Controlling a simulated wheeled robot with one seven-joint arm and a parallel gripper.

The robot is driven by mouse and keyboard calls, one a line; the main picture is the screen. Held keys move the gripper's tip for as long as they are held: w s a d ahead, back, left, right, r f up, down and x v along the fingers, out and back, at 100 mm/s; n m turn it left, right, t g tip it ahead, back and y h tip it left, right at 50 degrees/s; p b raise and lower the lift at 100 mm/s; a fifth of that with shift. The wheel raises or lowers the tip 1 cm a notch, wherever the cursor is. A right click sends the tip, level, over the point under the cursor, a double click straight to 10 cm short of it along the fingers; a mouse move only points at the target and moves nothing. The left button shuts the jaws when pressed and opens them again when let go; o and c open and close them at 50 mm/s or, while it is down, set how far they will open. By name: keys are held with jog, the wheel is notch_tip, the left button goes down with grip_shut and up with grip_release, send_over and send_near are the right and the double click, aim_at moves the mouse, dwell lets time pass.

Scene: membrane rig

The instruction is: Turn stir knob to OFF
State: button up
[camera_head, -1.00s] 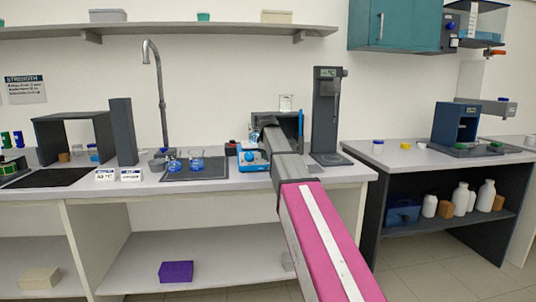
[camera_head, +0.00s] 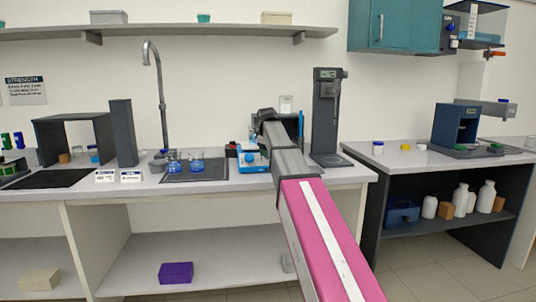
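The stirrer is most likely the small blue and white device (camera_head: 253,158) on the left bench, at the end of my arm. Its knob is too small to make out. My arm, with its pink and white link, reaches from the lower right up to the bench and ends just above and right of the device. My gripper is hidden behind my own grey arm links, so its fingers cannot be seen, nor whether it touches the knob.
A tall dark grey stand (camera_head: 327,115) is close to the right of my arm. A dark mat (camera_head: 208,174) with two beakers of blue liquid (camera_head: 196,161) and a tall curved tap (camera_head: 158,95) are to the left. Small white label cards (camera_head: 130,176) stand at the bench front.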

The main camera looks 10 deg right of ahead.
jog(key=v, duration=0.6)
jog(key=shift+s+r, duration=0.15)
jog(key=shift+r, duration=0.05)
